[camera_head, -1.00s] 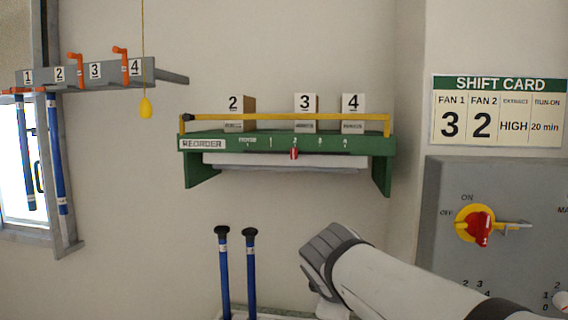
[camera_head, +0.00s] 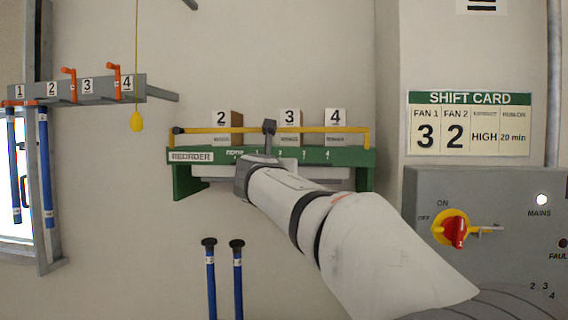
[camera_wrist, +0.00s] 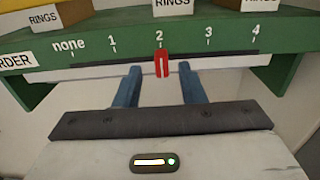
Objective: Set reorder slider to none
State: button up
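The reorder slider is a red knob (camera_wrist: 161,64) on the front edge of the green shelf (camera_wrist: 230,40). In the wrist view it stands at the mark 2, with "none" at the left end of the scale, then 1, 2, 3 and 4. My gripper (camera_wrist: 158,75) is open, its two blue fingers spread apart just below the shelf front. The knob shows between the fingertips, a little beyond them; I cannot tell whether they reach around it. In the head view my arm hides the knob, and my gripper (camera_head: 269,145) is in front of the shelf.
Boxes numbered 2 (camera_head: 221,120), 3 (camera_head: 289,119) and 4 (camera_head: 335,118) stand on the shelf behind a yellow bar (camera_head: 200,130). A grey panel with a red switch (camera_head: 455,232) is at right. Blue rods (camera_head: 238,280) stand below. A yellow pull (camera_head: 137,122) hangs at left.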

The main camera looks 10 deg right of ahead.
jog(key=x, duration=0.2)
jog(key=shift+w+d, duration=0.25)
grip_shut()
dwell(0.5)
